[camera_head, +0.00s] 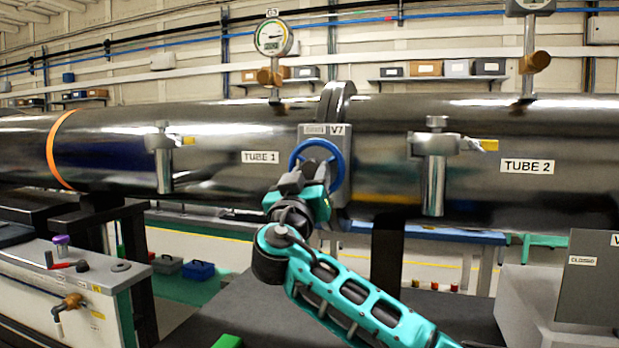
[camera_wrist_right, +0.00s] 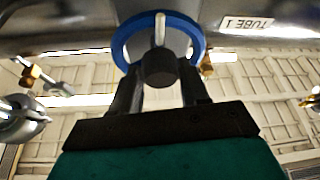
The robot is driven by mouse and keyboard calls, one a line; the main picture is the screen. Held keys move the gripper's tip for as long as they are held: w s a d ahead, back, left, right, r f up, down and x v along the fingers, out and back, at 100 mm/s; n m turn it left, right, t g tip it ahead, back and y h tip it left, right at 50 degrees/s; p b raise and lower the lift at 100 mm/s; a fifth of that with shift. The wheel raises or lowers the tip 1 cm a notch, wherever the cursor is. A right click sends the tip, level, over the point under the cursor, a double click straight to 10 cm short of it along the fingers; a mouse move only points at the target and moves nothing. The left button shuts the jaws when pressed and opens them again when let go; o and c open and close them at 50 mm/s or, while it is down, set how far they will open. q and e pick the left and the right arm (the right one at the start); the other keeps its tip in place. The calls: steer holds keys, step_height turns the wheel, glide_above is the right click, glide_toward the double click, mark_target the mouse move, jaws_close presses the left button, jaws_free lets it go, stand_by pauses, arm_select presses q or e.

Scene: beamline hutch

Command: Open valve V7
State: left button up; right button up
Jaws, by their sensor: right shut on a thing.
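Valve V7 has a blue handwheel (camera_head: 341,160) on a grey block between two dark tubes, below a V7 label (camera_head: 338,130). My right gripper (camera_head: 312,178) is in front of the wheel and covers its lower left part. In the right wrist view, the blue wheel (camera_wrist_right: 121,46) has a pale spoke and a dark round knob (camera_wrist_right: 158,69). My right gripper's two dark fingers (camera_wrist_right: 160,90) stand on either side of this knob, shut on it. The fingertips' exact contact is hard to see. My left gripper is not in view.
Tube 1 (camera_head: 222,176) and Tube 2 (camera_head: 540,190) run across the view, with metal clamps (camera_head: 434,180) and a gauge (camera_head: 272,38). A grey panel reading CLOSED (camera_head: 590,285) stands at lower right. A cart with a brass tap (camera_head: 68,304) stands at lower left.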

steer(key=shift+c, duration=0.7)
